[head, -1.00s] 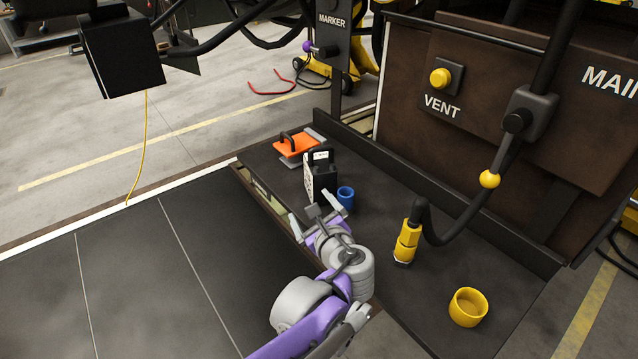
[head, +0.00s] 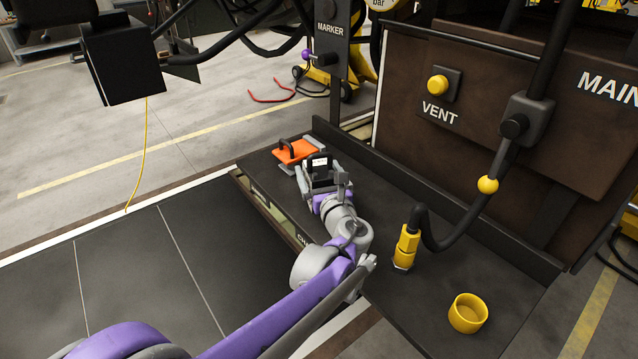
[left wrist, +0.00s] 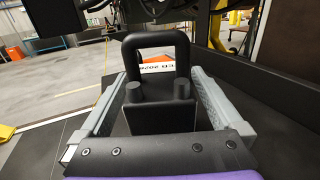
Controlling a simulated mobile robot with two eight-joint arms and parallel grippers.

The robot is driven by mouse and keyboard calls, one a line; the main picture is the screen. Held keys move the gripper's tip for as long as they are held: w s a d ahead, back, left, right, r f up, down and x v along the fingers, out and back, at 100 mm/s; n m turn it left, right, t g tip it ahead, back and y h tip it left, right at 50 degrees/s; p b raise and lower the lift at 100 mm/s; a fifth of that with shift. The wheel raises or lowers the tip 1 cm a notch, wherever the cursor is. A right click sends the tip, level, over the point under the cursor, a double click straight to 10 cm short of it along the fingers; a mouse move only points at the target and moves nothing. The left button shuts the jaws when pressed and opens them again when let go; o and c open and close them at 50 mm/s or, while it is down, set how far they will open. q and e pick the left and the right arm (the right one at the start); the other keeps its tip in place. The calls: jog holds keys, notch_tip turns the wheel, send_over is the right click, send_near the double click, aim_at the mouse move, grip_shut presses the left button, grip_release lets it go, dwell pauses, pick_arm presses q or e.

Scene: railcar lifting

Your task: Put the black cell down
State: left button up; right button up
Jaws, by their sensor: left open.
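The black cell (head: 319,172) stands upright on the dark shelf (head: 385,290), near its far left end. In the left wrist view the cell (left wrist: 160,115) shows its looped handle and two round posts on top. My left gripper (head: 323,184) is open, with one grey finger on each side of the cell. In the left wrist view the open gripper (left wrist: 158,90) shows a gap between the left finger and the cell; on the right I cannot tell whether it touches. The cell's lower part is hidden. My right gripper is not in view.
An orange block with a black handle (head: 297,152) lies just behind the cell. A yellow connector on a black hose (head: 406,247) and a yellow cup (head: 468,313) stand to the right. A dark wall with a VENT button (head: 437,84) rises behind the shelf.

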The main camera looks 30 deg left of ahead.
pick_arm(q)
jog(key=x, duration=0.3)
jog(key=shift+s, duration=0.1)
grip_shut()
dwell(0.4)
